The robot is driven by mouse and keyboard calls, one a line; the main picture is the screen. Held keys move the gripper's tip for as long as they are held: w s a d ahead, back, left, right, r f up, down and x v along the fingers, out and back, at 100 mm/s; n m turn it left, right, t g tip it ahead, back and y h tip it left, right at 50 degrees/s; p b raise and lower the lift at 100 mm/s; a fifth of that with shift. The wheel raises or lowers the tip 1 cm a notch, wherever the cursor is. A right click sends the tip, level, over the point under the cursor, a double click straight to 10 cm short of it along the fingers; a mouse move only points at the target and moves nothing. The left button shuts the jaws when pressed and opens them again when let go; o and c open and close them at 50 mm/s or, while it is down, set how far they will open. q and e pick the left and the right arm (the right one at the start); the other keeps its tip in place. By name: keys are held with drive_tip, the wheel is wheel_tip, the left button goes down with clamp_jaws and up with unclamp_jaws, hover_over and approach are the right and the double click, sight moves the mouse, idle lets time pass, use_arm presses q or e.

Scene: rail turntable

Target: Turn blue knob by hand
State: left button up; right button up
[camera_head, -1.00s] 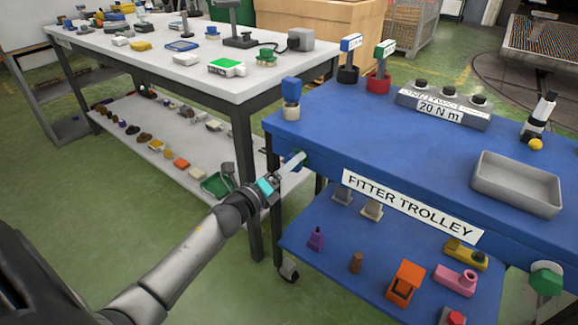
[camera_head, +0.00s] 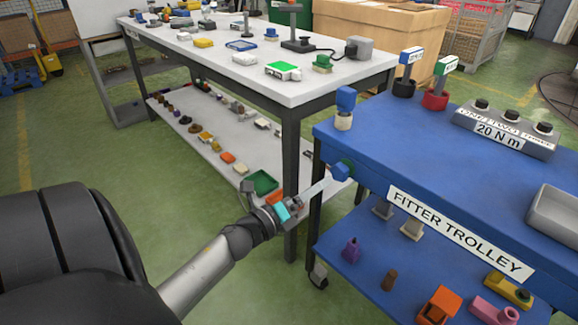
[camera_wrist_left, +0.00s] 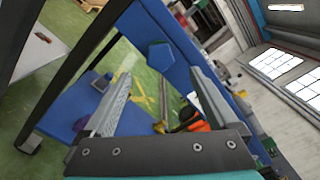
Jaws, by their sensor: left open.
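The blue knob (camera_head: 340,171) sits on the left end of the blue fitter trolley (camera_head: 440,178), just below its top, with a green part beside it. My left gripper (camera_head: 325,184) is just in front of the knob, its finger pointing at it. In the left wrist view the knob (camera_wrist_left: 160,56) is a blue many-sided face beyond the tips of my open left gripper (camera_wrist_left: 161,76), between the two finger lines. Whether the fingers touch it I cannot tell. My right gripper is not in view.
A blue-topped post (camera_head: 344,108) stands on the trolley corner above the knob. A white-topped table (camera_head: 225,60) with a lower shelf of small parts stands close on the left. The trolley's lower shelf holds several parts, such as an orange block (camera_head: 438,305).

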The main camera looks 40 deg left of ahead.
use_arm(q)
drive_tip(key=s, duration=0.7)
drive_tip(key=shift+s+a+p, duration=0.25)
drive_tip(key=shift+a+p, duration=0.05)
drive_tip(key=shift+p, duration=0.05)
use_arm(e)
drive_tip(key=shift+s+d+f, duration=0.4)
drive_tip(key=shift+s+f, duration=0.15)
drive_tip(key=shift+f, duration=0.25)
